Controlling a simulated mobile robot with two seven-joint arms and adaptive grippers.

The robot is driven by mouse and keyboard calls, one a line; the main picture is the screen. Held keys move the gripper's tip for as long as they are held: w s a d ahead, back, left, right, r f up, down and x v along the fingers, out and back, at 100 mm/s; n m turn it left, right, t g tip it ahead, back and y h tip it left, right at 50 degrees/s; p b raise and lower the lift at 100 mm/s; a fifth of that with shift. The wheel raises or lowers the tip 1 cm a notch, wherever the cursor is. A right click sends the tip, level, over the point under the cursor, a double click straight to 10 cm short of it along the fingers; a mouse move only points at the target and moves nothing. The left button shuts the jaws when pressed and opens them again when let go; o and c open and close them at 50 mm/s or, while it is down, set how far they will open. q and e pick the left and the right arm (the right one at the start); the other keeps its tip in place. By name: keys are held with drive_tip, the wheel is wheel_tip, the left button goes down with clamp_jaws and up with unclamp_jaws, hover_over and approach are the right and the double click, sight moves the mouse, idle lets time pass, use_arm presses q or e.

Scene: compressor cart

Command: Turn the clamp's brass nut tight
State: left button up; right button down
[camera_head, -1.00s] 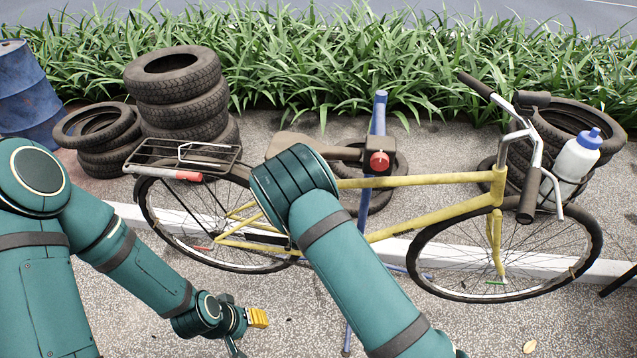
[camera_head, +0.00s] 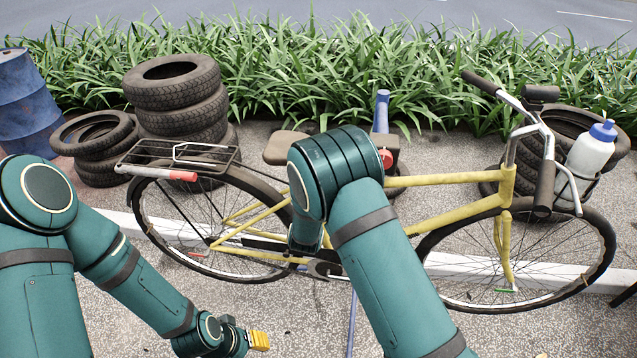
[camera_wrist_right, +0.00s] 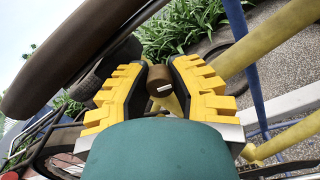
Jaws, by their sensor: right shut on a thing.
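In the right wrist view, the yellow-padded fingers of my right gripper (camera_wrist_right: 160,95) close around a small brownish round piece, which I take to be the brass nut (camera_wrist_right: 159,77); it has a pale mark on its end. In the head view my right arm hides this gripper and the nut. The stand's dark clamp head with a red knob (camera_head: 386,158) shows partly behind my right arm. My left gripper (camera_head: 258,341) hangs low at the bottom of the head view, away from the bicycle; its yellow pads show, but not the gap between them.
The yellow bicycle (camera_head: 450,180) stands upright, with its saddle (camera_head: 284,148) beside my right arm and a blue stand post (camera_head: 382,110) behind. Stacked tires (camera_head: 178,95), a blue barrel (camera_head: 25,105) and grass line the back.

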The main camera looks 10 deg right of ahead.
drive_tip(key=shift+r, duration=0.15)
drive_tip(key=c, duration=0.8)
unclamp_jaws()
drive_tip(key=shift+s, duration=0.1)
drive_tip(key=shift+s+a, duration=0.1)
drive_tip(key=shift+s, duration=0.2)
drive_tip(key=v, duration=1.1)
